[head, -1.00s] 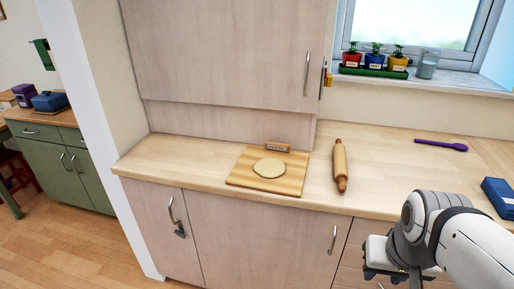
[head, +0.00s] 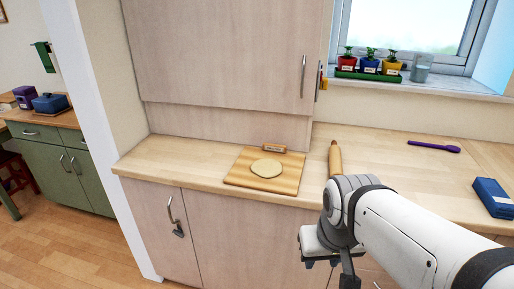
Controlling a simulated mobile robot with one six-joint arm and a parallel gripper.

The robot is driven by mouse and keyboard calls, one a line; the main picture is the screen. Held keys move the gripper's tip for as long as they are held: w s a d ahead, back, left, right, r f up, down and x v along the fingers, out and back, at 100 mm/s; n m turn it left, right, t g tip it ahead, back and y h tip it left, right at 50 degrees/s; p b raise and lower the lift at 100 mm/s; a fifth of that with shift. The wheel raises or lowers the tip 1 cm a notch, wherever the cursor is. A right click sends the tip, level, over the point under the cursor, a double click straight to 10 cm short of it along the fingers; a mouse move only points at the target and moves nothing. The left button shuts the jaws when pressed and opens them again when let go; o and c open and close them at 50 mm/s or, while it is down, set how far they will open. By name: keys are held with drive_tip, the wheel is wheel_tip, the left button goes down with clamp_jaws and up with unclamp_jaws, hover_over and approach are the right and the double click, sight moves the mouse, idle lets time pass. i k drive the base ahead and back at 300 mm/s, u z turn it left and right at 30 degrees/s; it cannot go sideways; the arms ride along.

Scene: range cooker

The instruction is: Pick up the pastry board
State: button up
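The pastry board (head: 236,179) is a flat wooden board lying on the counter, left of the middle of the head view. A round of pale dough (head: 267,168) lies on it. A small labelled wooden block (head: 274,148) is at its back edge; I cannot tell whether it is part of the board. My gripper (head: 330,270) is in front of the counter, to the right of the board and lower in the picture, apart from it. Its fingers point down and are partly cut off or hidden, so its opening is unclear.
A rolling pin (head: 335,157) lies right of the board, partly hidden by my arm. A purple spoon (head: 434,146) and a blue box (head: 493,196) lie further right on the counter (head: 390,160). The counter left of the board is clear. A wall cupboard (head: 220,55) hangs above.

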sight(269, 168)
drive_tip(key=z, duration=0.05)
drive_tip(key=i, duration=1)
drive_tip(key=u, duration=0.1)
